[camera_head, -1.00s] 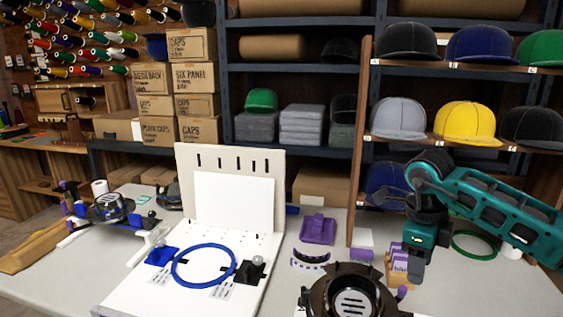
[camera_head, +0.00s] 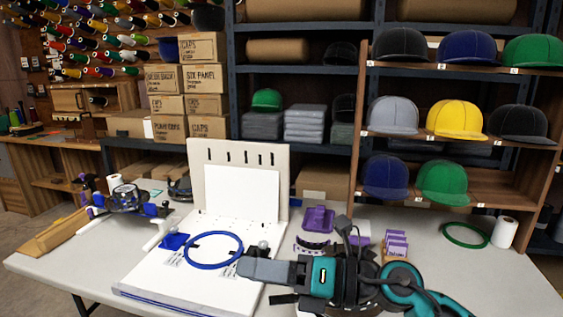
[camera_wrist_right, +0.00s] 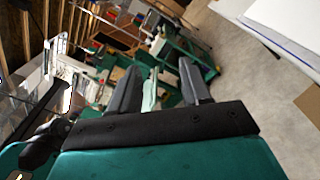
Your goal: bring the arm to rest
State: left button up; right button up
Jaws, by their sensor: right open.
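My right arm (camera_head: 404,286) comes in from the lower right of the head view and stretches left, low over the front of the table. Its gripper (camera_head: 250,268) points left, in front of the right edge of the white board fixture. In the right wrist view the two grey fingers (camera_wrist_right: 160,78) stand apart with nothing between them. The arm hides most of the dark round cap station (camera_head: 355,262) behind it. My left gripper is in neither view.
A blue hoop (camera_head: 213,234) lies on the white board fixture (camera_head: 190,283), close to my gripper. A purple tray (camera_head: 318,219) and purple-marked cards (camera_head: 396,243) stand behind the arm. A green hoop (camera_head: 446,228) and white roll (camera_head: 504,232) sit at the right. The table's right front is clear.

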jog(key=w+d+r+m+t+h, duration=0.2)
jog(key=d+m+t+h, duration=0.15)
jog(key=m+t, duration=0.55)
jog(key=w+d+r+m+t+h, duration=0.15)
jog(key=d+m+t, duration=0.45)
jog(key=m, duration=0.6)
jog(key=s+d+f+m+g+h, duration=0.1)
jog(key=s+d+f+m+h, duration=0.1)
jog(key=d+f+m+h, duration=0.9)
jog(key=s+d+f+m+g+h, duration=0.1)
jog(key=s+f+m+g, duration=0.3)
jog(key=s+f+g, duration=0.55)
jog(key=s+d+f+m+g, duration=0.2)
jog(key=s+f+m+g, duration=0.3)
jog(key=s, duration=0.8)
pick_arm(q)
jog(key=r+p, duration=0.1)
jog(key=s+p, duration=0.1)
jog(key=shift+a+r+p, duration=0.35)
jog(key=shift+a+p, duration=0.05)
pick_arm(e)
jog(key=w+a+f+n+t+y, duration=0.1)
jog(key=w+a+f+t, duration=0.2)
jog(key=w+f+t, duration=0.4)
jog(key=shift+t+y, duration=0.3)
jog(key=shift+t, duration=0.15)
jog(key=shift+w, duration=0.1)
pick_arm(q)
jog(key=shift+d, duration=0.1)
